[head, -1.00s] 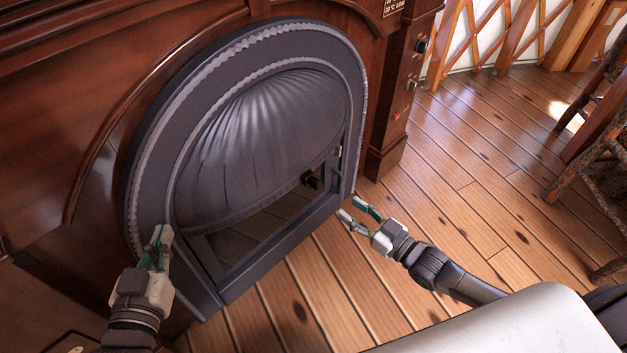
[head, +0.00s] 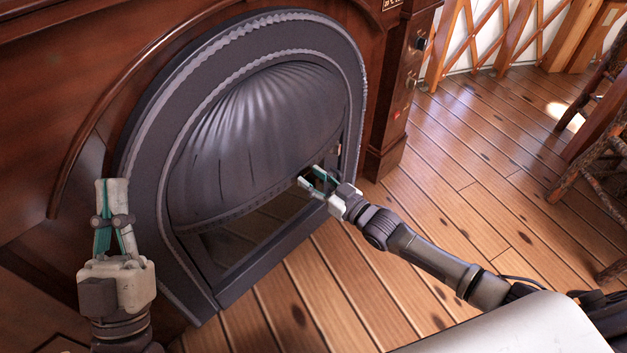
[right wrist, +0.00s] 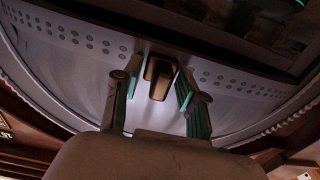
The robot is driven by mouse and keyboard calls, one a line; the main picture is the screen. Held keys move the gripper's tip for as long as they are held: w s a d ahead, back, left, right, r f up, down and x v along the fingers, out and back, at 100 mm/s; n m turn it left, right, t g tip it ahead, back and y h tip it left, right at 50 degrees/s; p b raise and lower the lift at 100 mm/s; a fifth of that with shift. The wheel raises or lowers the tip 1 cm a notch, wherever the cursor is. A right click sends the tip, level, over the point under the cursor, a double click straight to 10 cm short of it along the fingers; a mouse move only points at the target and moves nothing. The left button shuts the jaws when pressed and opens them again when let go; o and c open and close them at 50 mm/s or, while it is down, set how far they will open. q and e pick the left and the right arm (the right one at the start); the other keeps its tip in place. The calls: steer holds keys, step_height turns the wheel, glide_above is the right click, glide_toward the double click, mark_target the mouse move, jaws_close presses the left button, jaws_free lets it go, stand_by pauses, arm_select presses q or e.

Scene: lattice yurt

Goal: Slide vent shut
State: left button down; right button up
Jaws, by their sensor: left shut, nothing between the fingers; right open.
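The vent knob (right wrist: 158,80) is a small dark brown block on a pale panel in the right wrist view. Rows of round holes flank it: one row (right wrist: 85,40) at left, another (right wrist: 245,87) at right. My right gripper (head: 310,177) is open at the lower right of the stove front; its fingers (right wrist: 156,85) appear on both sides of the knob, with gaps showing. Contact cannot be told. In the head view the gripper hides the knob. My left gripper (head: 113,185) is shut and empty, upright before the stove's left side.
The dark arched stove front (head: 153,150) with a ribbed dome (head: 255,125) is set in a brown wooden surround (head: 60,80). A post with small knobs (head: 400,95) stands at its right. Plank floor (head: 480,190) is open to the right, with a rustic chair (head: 600,150) at the edge.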

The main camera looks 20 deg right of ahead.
mark_target(282, 186)
arm_select(q)
steer(key=shift+s, duration=0.1)
steer(key=shift+h, duration=0.3)
arm_select(e)
jaws_close()
